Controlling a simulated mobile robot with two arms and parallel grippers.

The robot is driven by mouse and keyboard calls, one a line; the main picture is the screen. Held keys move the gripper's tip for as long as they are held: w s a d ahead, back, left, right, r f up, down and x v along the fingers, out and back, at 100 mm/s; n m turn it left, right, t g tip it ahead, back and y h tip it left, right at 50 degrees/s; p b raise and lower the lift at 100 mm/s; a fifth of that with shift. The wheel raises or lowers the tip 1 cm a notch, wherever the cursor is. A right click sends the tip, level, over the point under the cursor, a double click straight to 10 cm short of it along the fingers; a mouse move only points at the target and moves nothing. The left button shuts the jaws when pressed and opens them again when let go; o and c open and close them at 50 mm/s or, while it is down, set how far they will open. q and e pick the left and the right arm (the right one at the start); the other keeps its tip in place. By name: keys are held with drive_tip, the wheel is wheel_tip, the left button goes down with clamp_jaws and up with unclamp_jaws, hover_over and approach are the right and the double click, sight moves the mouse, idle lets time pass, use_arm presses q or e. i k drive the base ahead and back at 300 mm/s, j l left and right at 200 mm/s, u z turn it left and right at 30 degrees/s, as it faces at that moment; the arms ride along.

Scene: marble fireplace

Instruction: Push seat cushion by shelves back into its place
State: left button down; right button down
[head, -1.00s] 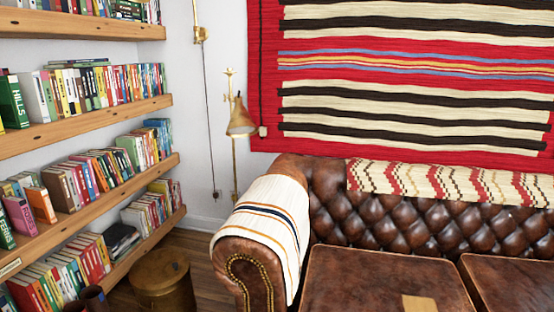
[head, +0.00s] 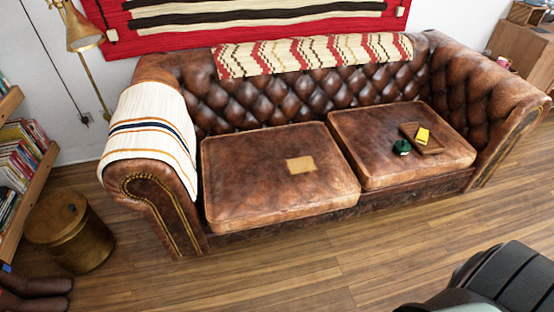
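The brown leather sofa (head: 270,222) stands against the wall. Its left seat cushion (head: 250,190), on the side by the shelves, has a tan patch (head: 300,165) on top. This cushion lies flat, and its front edge looks slightly further forward than that of the right seat cushion (head: 365,135). Whether there is a gap behind it is hard to tell. A small dark tray (head: 432,146) with a yellow item and a dark green item beside it rest on the right cushion. Neither of my grippers is in view.
Bookshelves (head: 25,195) are at the left edge. A brass drum-shaped stool (head: 70,235) stands beside the sofa's left arm, which carries a striped blanket (head: 152,128). A black ridged object (head: 510,285) fills the bottom right. Wooden floor (head: 270,270) before the sofa is clear.

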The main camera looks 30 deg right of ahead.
sight(270, 175)
drive_tip(key=l+u, duration=0.35)
drive_tip(key=l, duration=1)
drive_tip(key=i, duration=0.05)
